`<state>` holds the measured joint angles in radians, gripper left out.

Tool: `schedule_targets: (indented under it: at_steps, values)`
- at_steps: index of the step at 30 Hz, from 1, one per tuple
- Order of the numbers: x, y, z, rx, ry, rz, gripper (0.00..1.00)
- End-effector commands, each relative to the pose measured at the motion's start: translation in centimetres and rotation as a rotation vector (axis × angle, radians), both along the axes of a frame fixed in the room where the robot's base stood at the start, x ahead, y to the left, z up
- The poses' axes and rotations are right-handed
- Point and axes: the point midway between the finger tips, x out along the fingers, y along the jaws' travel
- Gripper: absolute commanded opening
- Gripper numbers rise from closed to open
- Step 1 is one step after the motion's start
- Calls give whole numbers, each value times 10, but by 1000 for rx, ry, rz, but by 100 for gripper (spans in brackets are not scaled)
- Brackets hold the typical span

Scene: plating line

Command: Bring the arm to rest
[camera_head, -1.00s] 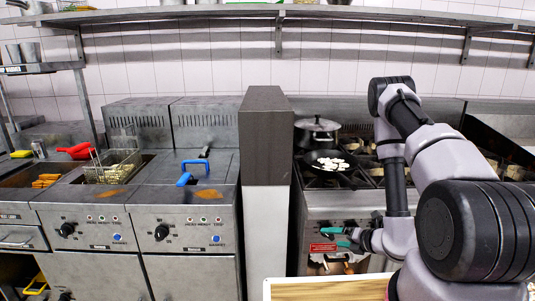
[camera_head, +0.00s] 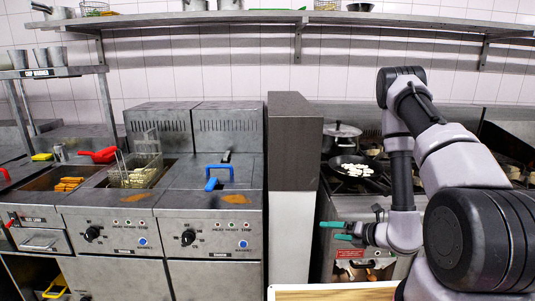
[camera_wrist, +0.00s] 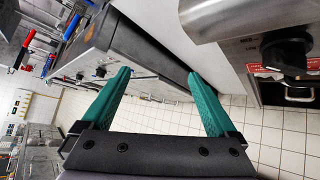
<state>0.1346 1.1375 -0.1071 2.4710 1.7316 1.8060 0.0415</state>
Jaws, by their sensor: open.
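My gripper (camera_head: 336,231) has green fingers and hangs in front of the stove, pointing left in the head view. In the wrist view my gripper (camera_wrist: 160,85) shows its two green fingers spread wide apart with nothing between them. My arm reaches up from the lower right, bends at the top and comes down to the gripper. The fingers appear clear of the stove front and the pillar.
The stove holds a pan of white pieces (camera_head: 358,169) and a lidded pot (camera_head: 342,137). A grey pillar (camera_head: 294,140) separates it from the fryers, with a fry basket (camera_head: 138,172). A wooden-topped surface (camera_head: 335,293) lies at the bottom. Tiled floor (camera_wrist: 180,118) is open below.

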Motion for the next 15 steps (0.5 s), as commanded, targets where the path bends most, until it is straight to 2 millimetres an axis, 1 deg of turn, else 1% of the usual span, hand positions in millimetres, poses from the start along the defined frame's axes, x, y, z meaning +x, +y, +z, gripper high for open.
schedule_targets:
  at_steps: [5, 8, 11, 14, 15]
  values:
    - [10, 18, 37, 3, -77, 109, 94]
    - [13, 30, 62, -1, -130, 191, 94]
    - [14, 44, 94, -12, -201, 293, 94]
    - [10, 60, 134, -39, -296, 431, 94]
    - [6, 67, 153, -56, -341, 497, 94]
